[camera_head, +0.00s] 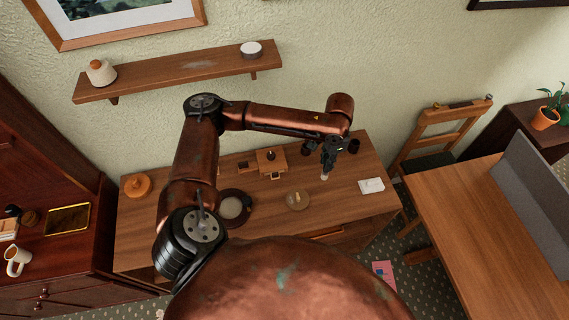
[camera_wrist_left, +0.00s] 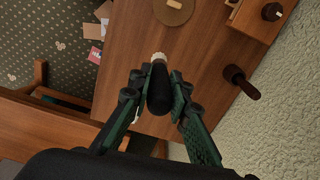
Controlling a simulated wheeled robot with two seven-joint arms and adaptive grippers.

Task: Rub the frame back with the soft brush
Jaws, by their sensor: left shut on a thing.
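My left gripper (camera_head: 330,155) is above the right part of the wooden desk (camera_head: 225,262), near the wall. It is shut on the soft brush, whose dark, thick handle (camera_wrist_left: 159,92) sits between the green and black fingers in the wrist view. The brush's pale bristle tip (camera_head: 324,177) points down toward the desk; whether it touches anything is unclear. A flat gold-edged frame (camera_head: 67,219) lies on the red-brown cabinet at the left; I cannot tell whether its back faces up. A framed picture (camera_head: 110,18) hangs on the wall. My right gripper is not in view.
On the desk are a round wooden disc (camera_head: 297,200), a small drawered box (camera_head: 271,162), a dark round dish (camera_head: 236,207), an orange lidded pot (camera_head: 137,186) and a white card (camera_head: 371,186). A shelf (camera_head: 180,72) overhangs the desk's back. A chair (camera_head: 440,140) stands right.

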